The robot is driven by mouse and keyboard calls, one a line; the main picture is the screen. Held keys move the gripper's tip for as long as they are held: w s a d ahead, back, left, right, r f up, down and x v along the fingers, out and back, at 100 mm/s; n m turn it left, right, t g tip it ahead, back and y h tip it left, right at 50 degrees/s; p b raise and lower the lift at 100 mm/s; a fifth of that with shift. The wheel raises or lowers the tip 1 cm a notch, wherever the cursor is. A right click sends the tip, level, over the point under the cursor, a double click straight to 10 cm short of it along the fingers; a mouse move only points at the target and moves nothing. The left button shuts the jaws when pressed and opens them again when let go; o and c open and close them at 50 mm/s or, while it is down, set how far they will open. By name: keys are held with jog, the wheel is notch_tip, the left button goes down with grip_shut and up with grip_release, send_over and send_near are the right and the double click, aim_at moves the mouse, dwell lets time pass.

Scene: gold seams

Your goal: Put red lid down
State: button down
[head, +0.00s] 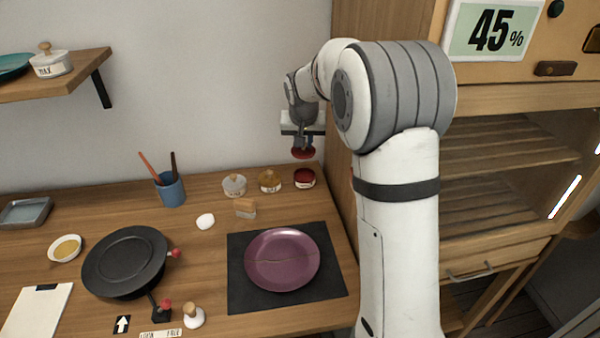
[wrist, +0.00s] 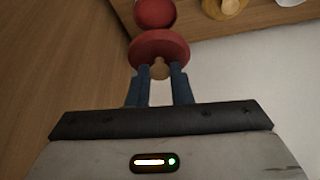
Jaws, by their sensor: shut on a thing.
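My gripper (wrist: 160,75) is shut on the wooden knob of the red lid (wrist: 158,47). In the head view the gripper (head: 303,147) is at the back right of the table, and the red lid (head: 303,154) hangs level from it in the air. The red pot (head: 305,178) stands on the table below the lid, apart from it. In the wrist view the red pot (wrist: 155,13) shows just beyond the lid, partly hidden by it.
The wooden cabinet (head: 340,110) rises close on the right. A purple plate (head: 282,259) lies on a dark mat (head: 240,295) in front.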

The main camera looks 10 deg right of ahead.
jog(key=s+a+f, duration=0.2)
jog(key=s+a, duration=0.3)
jog(key=s, duration=0.4)
jog(key=f, duration=0.5)
jog(key=shift+s+f+p, duration=0.3)
jog(key=shift+s+f, duration=0.05)
jog(key=shift+s, duration=0.05)
jog(key=shift+f, duration=2.3)
jog(key=shift+f+b, duration=0.25)
jog(key=shift+b, duration=0.25)
jog(key=c, duration=1.3)
grip_release()
jog(key=shift+r, duration=0.1)
jog(key=shift+r, duration=0.15)
